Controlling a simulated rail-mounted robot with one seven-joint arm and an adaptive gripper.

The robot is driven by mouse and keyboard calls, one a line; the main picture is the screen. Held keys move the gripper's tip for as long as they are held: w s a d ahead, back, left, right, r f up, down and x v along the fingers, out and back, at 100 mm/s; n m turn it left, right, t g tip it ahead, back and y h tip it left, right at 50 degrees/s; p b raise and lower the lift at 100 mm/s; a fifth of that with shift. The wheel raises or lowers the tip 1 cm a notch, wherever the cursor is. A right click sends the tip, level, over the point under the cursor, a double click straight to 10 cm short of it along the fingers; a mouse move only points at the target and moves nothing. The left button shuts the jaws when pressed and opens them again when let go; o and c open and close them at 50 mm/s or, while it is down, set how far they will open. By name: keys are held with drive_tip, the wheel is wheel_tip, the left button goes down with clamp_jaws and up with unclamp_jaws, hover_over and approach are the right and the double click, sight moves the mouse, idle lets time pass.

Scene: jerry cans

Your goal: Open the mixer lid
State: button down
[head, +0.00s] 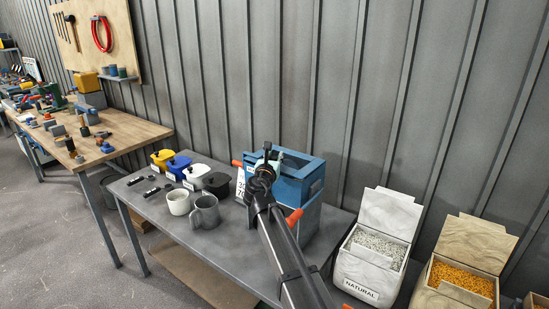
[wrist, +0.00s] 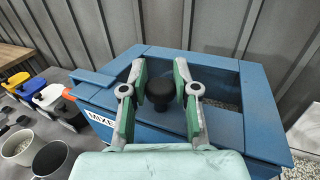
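The mixer (head: 312,205) is a blue box on the grey table, with a blue rectangular top frame that shows in the wrist view (wrist: 258,115). A round black knob (wrist: 159,91) stands near the middle of the wrist view. My gripper (wrist: 161,72) is over the mixer, its two green-and-grey fingers apart, one on each side of the knob. In the head view my gripper (head: 268,156) hides part of the mixer top.
A light mug (head: 178,203) and a grey mug (head: 205,213) stand left of the mixer, with several small jerry cans, among them a blue one (head: 177,164). Pellet bins, including the NATURAL bin (head: 362,292), stand at the right. A corrugated wall is close behind.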

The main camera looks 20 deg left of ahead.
drive_tip(key=shift+w+r, duration=0.1)
drive_tip(key=shift+r, duration=0.2)
